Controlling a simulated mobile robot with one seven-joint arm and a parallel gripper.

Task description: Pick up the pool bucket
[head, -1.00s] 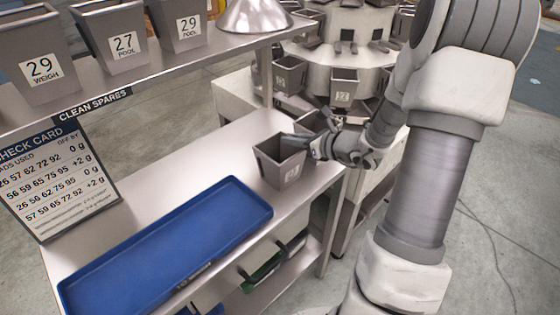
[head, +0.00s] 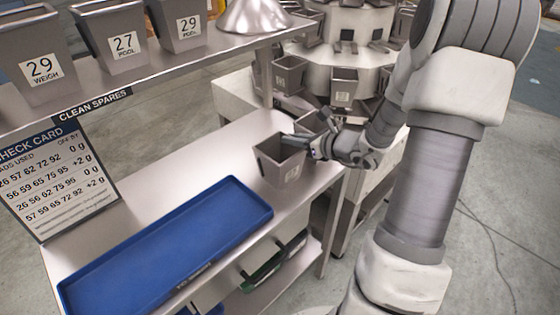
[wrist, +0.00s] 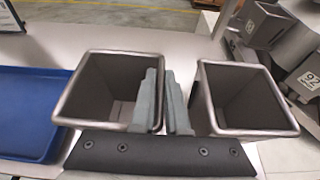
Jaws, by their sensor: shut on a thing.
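A second grey bucket (wrist: 240,95) stands close on the right in the wrist view, beside the fingers, and shows partly behind the first in the head view (head: 311,122). Shelf buckets read 27 POOL (head: 112,36), 29 POOL (head: 180,25) and 29 WEIGH (head: 38,58).
A blue tray (head: 262,211) lies empty on the bench left of the held bucket. A check card (head: 65,180) stands at the left under the spares shelf (head: 150,72). The round weigher (head: 330,55) with several numbered buckets is behind.

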